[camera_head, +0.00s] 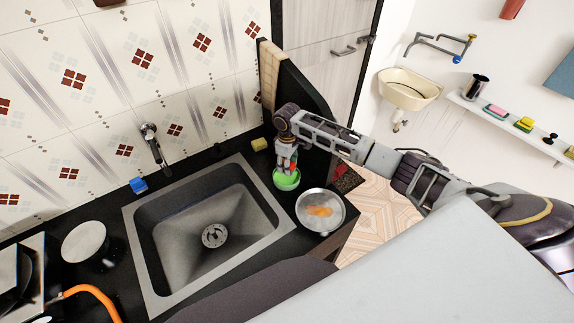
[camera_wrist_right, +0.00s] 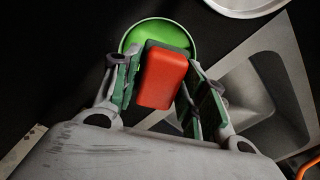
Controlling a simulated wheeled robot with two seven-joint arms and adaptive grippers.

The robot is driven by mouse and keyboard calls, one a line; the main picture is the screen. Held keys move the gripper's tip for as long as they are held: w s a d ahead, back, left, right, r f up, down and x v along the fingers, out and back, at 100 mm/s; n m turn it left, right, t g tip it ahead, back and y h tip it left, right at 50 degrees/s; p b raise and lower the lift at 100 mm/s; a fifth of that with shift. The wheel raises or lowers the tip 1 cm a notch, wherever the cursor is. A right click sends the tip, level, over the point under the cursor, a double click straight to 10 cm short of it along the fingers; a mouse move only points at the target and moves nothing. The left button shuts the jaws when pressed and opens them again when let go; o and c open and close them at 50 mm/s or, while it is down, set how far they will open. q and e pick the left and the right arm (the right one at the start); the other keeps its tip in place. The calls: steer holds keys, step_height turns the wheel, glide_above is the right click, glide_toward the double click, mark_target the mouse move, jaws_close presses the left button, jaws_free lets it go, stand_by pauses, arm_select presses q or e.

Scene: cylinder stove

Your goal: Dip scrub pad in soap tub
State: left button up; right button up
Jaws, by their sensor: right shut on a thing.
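My right gripper (camera_head: 287,163) is shut on a red scrub pad (camera_wrist_right: 163,78), one finger on each side of it in the wrist view. The pad shows only as a small orange-red patch (camera_head: 293,165) in the head view. The soap tub (camera_head: 287,182) is a round, green-filled bowl on the dark counter to the right of the sink. In the wrist view the pad's far end overlaps the tub's green inside (camera_wrist_right: 147,32). I cannot tell whether the pad touches the soap. My left gripper is not in view.
A metal pan (camera_head: 320,212) with something orange in it stands close to the tub, near the counter edge. A yellow sponge (camera_head: 260,144) lies behind.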

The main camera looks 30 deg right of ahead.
mark_target(287, 179)
steer(key=shift+w+d+n, duration=0.1)
steer(key=shift+w+n, duration=0.1)
steer(key=shift+n, duration=0.3)
steer(key=shift+n, duration=0.6)
steer(key=shift+f, duration=0.15)
steer(key=shift+f+b, duration=2.85)
steer(key=shift+b, duration=0.3)
steer(key=shift+f, duration=0.55)
steer(key=shift+s+f+p, duration=0.1)
steer(key=shift+f+p, duration=0.05)
steer(key=shift+p, duration=0.25)
stand_by(2.7)
